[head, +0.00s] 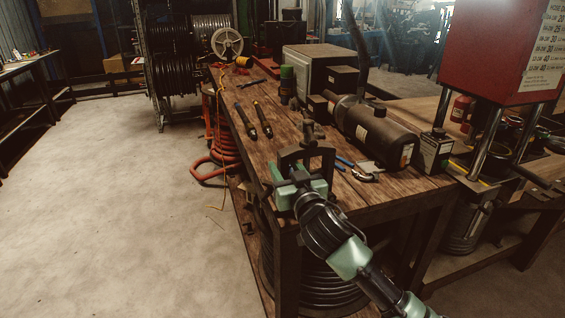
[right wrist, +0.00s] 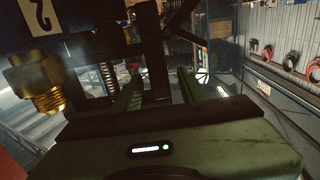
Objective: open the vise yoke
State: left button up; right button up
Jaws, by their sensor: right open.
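The vise yoke (head: 318,157) is a dark arch with a screw on top, upright at the near corner of the wooden bench. My right gripper (head: 283,178) is at its left front side, overlapping the lower part of the vise in the head view. In the right wrist view the two green fingers (right wrist: 157,90) are apart, with a dark upright bar (right wrist: 153,50) showing between or just beyond them. I cannot tell whether they touch it. The yoke's lower left part is hidden behind the gripper. My left gripper is not in view.
On the bench (head: 210,92) lie two dark tools (head: 252,118), a dark cylindrical machine (head: 375,132) and pliers (head: 362,174). A red press (head: 490,50) stands at right. A brass fitting (right wrist: 38,82) is close at left in the wrist view. The floor at left is clear.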

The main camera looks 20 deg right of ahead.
jog(key=shift+w, duration=0.8)
grip_shut()
dwell(0.9)
